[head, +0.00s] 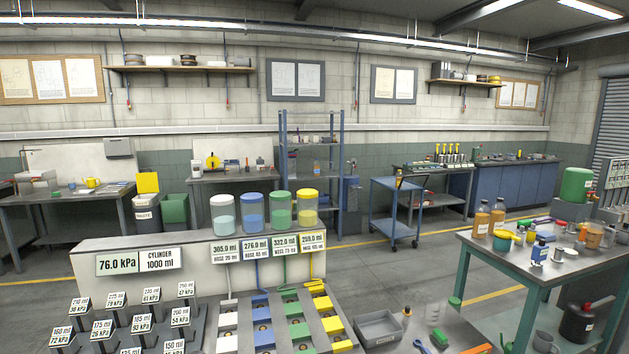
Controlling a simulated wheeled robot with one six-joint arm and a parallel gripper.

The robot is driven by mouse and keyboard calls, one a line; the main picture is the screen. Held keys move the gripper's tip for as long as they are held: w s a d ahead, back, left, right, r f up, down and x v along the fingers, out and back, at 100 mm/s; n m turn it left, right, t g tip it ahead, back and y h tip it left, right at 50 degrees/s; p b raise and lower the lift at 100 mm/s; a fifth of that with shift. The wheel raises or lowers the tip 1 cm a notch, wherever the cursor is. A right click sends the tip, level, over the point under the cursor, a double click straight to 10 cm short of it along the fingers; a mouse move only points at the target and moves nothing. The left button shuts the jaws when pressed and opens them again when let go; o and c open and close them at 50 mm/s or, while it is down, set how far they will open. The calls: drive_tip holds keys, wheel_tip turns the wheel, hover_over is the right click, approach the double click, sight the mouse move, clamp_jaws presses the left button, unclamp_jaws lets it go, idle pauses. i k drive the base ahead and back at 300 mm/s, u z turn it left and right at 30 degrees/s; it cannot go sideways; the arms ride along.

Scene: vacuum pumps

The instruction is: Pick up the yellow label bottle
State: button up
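The labels are too small to read, so I cannot tell which, if either, has a yellow label. My gripper is not in view.
The right workbench (500,257) has green legs and is crowded with cups and small items. Ahead stand labelled cylinders with coloured liquid (252,216) on a grey console (190,255). A grey tray (378,328) lies at bottom centre. Open floor (400,275) lies beyond.

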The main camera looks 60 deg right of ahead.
sight(399, 175)
drive_tip(key=u, duration=1.25)
drive_tip(key=i, duration=4.25)
drive_tip(key=z, duration=3)
drive_tip(key=i, duration=4.35)
drive_tip(key=z, duration=1)
